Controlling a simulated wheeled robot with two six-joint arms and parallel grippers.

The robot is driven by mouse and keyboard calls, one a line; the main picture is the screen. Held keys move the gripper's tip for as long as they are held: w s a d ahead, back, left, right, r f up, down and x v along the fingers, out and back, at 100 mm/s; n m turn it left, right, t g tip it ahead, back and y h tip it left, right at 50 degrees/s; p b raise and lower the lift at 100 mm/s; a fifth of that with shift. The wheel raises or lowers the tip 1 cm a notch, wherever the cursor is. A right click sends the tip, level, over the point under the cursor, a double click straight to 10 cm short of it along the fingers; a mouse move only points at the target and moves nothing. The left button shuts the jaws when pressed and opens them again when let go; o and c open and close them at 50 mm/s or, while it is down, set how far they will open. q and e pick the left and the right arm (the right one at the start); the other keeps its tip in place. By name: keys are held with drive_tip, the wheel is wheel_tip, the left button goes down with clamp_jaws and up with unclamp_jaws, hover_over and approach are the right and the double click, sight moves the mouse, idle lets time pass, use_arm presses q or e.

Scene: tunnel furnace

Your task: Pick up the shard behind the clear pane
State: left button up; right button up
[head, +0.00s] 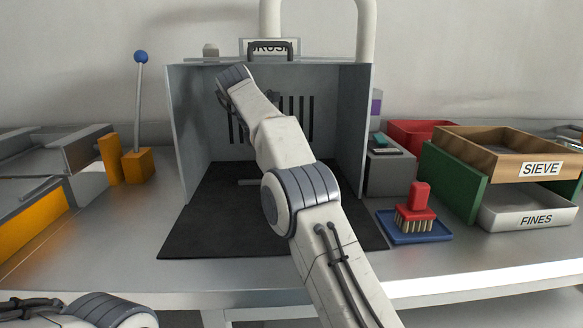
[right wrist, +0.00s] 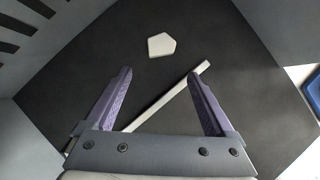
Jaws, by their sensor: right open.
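A pale five-sided flat shard (right wrist: 162,46) lies on the dark mat (right wrist: 215,55) in the right wrist view, just beyond my fingertips. My right gripper (right wrist: 160,76) is open and empty above the mat, its purple-grey fingers pointing toward the shard. In the head view my right arm reaches into a grey box (head: 187,120), hiding the shard. I cannot make out a clear pane. My left gripper is out of view; only part of that arm shows.
The box has side walls and a slotted back (head: 298,118). To its right are a red brush (head: 417,212) on a blue tray (head: 400,238), a wooden sieve (head: 476,152) and a white fines tray (head: 500,216). A blue-knobbed lever (head: 139,100) stands left.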

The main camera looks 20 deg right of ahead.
drive_tip(key=d+p, duration=0.1)
drive_tip(key=w+d+p, duration=0.1)
drive_tip(key=shift+w+d+r, duration=0.15)
drive_tip(key=shift+w+d, duration=0.05)
drive_tip(key=shift+d, duration=0.15)
drive_tip(key=b+x, duration=0.2)
drive_tip(key=x, duration=0.1)
drive_tip(key=shift+w+f, duration=0.1)
drive_tip(key=shift+f, duration=0.2)
drive_tip(key=shift+d+r, duration=0.1)
drive_tip(key=c, duration=1.4)
